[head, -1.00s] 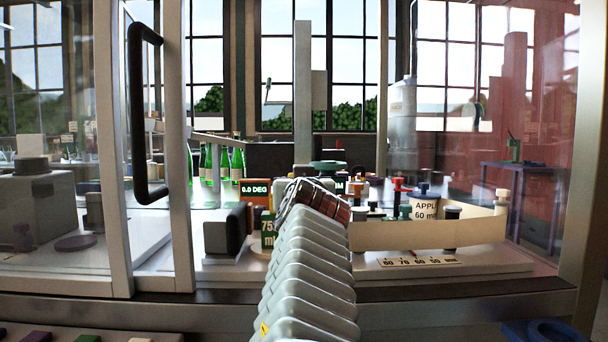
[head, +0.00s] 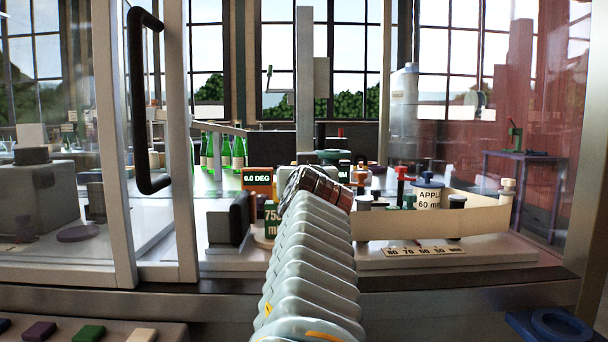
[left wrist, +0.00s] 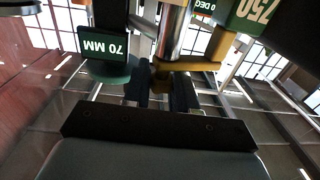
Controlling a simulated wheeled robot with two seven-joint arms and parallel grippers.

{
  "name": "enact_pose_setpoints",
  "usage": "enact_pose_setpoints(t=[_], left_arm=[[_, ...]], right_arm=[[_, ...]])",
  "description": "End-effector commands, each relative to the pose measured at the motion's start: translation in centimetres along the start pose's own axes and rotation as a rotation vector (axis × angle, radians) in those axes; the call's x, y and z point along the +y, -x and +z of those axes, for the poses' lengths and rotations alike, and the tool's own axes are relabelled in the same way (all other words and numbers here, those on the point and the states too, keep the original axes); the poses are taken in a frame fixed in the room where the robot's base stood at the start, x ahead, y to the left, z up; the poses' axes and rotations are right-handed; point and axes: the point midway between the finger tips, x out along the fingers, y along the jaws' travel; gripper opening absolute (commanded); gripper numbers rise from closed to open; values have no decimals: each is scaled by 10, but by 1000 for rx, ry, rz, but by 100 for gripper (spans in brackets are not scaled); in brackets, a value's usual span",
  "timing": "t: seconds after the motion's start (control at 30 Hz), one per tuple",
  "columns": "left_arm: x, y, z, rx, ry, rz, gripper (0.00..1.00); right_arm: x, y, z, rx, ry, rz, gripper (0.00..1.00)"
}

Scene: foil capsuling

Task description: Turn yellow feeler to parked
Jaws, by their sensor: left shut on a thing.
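The yellow feeler (left wrist: 188,66) is a brass-yellow bar beside a shiny metal post (left wrist: 172,35) in the left wrist view. My left gripper (left wrist: 160,92) is shut on the feeler's end near the post, with dark fingers on both sides. In the head view my arm rises from the bottom centre and hides the gripper and feeler. A sign reading 0.0 DEG (head: 258,177) stands just left of the arm's end. My right gripper is not in view.
A cream curved wall (head: 440,219) stands right of my arm. A glass door with a black handle (head: 135,100) is at left; green bottles (head: 238,153) stand behind.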

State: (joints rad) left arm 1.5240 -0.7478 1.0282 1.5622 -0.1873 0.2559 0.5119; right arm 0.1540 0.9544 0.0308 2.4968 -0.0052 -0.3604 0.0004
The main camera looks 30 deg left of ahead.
Motion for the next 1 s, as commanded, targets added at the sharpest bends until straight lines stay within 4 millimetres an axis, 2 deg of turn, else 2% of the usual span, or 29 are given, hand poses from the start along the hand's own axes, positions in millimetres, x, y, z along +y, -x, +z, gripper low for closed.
enact_pose_setpoints(t=[0.57, 1.0], left_arm=[[2, 0, 4, -3, 6, 333, 0], [2, 0, 7, -2, 2, 590, 0]], right_arm=[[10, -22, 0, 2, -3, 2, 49], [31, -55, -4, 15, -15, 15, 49]])
